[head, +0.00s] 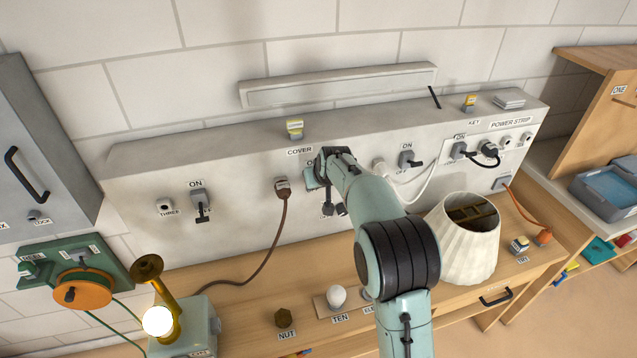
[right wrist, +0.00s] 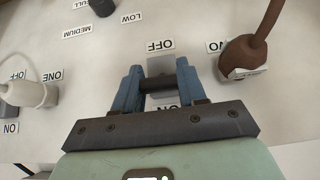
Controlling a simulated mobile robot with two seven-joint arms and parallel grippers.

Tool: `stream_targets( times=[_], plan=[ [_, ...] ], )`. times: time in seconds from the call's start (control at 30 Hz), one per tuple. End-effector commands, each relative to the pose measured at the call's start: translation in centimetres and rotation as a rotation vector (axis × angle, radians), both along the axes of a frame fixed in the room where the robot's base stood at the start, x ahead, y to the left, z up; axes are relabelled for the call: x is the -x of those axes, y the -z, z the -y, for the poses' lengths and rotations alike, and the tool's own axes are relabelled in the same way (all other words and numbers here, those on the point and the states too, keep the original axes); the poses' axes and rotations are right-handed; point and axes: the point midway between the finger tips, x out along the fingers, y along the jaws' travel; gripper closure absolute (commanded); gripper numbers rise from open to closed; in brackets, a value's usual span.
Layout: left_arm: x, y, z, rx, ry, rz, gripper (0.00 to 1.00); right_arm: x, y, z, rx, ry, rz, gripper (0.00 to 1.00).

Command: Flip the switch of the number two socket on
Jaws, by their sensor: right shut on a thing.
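The grey switch (right wrist: 164,94) beside the brown plug is on the front of the wall-mounted panel (head: 240,170). An OFF label (right wrist: 153,45) is on one side of the switch. The brown plug (head: 282,186) sits in its socket and also shows in the right wrist view (right wrist: 245,58); it partly covers the socket's name label. My right gripper (head: 318,172) is at this switch. In the right wrist view its blue fingers (right wrist: 156,80) are shut on the dark switch lever between them. The gripper hides most of the switch in the head view. My left gripper is not in view.
A white plug (head: 380,167) and another switch (head: 410,159) are to the right. Socket three (head: 165,206) and its switch (head: 201,208) are to the left. A lampshade (head: 465,240), a bulb (head: 337,296), a nut (head: 285,317) and a lit lamp (head: 158,321) are below.

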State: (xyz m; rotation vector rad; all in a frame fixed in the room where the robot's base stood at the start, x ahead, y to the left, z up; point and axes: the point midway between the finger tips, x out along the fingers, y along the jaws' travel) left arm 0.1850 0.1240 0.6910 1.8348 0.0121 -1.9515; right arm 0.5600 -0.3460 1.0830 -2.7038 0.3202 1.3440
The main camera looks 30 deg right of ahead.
Motion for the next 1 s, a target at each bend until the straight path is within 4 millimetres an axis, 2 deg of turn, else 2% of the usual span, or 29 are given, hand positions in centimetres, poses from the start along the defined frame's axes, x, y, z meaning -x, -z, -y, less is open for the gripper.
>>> stream_targets(
  times=[0.03, 0.07, 0.1, 0.47, 0.63, 1.0],
  plan=[
    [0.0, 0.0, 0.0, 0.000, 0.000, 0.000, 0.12, -0.1, -0.1, 0.0, 0.001, 0.000, 0.004, 0.53],
    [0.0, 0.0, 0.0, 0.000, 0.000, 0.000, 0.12, -0.1, -0.1, 0.0, 0.001, 0.000, 0.004, 0.43],
    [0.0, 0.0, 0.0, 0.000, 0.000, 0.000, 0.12, -0.1, -0.1, 0.0, 0.001, 0.000, 0.004, 0.38],
    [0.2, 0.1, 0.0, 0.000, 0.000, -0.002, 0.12, 0.3, -0.4, -0.1, 0.001, -0.001, 0.003, 0.38],
    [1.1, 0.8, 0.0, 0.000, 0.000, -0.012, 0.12, 1.8, -2.4, -0.5, -0.002, -0.002, 0.006, 0.38],
    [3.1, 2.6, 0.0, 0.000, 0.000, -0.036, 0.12, 6.5, -8.6, -1.6, -0.002, -0.002, 0.006, 0.38]
  ],
)
